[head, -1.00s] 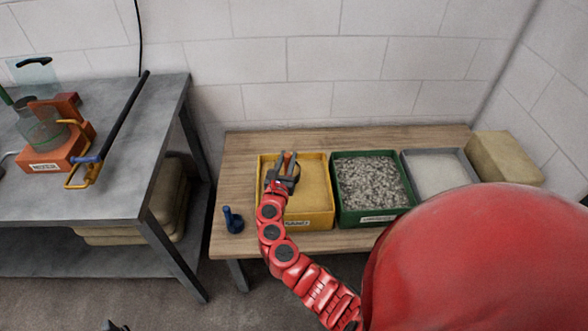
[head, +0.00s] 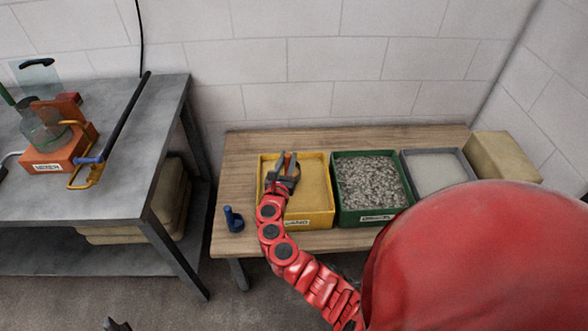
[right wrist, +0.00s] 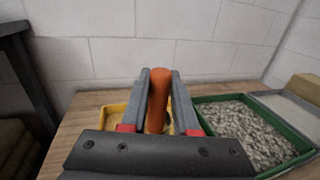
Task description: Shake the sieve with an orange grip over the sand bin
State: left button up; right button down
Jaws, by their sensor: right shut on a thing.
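My right gripper (head: 284,168) is over the left part of the yellow sand bin (head: 329,190), which holds tan sand. It is shut on an upright orange grip (right wrist: 158,100), which stands between its two dark fingers in the right wrist view. The sieve's mesh or bowl cannot be made out; the gripper and arm hide what is below the grip. In the right wrist view the yellow bin's rim (right wrist: 112,112) shows behind the fingers. A small dark tip (head: 116,325) at the bottom edge of the head view seems to be my left gripper; its jaws are cut off.
A green bin of grey gravel (head: 370,183) stands right of the sand bin, then a grey tray (head: 435,170) and a tan block (head: 502,158). A blue stand (head: 233,219) is at the wooden table's front left. A metal bench (head: 150,150) with an orange device (head: 52,155) stands left.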

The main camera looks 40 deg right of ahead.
jog(key=shift+a, duration=0.25)
jog(key=shift+d, duration=0.1)
jog(key=d, duration=0.6)
jog(key=shift+p, duration=0.3)
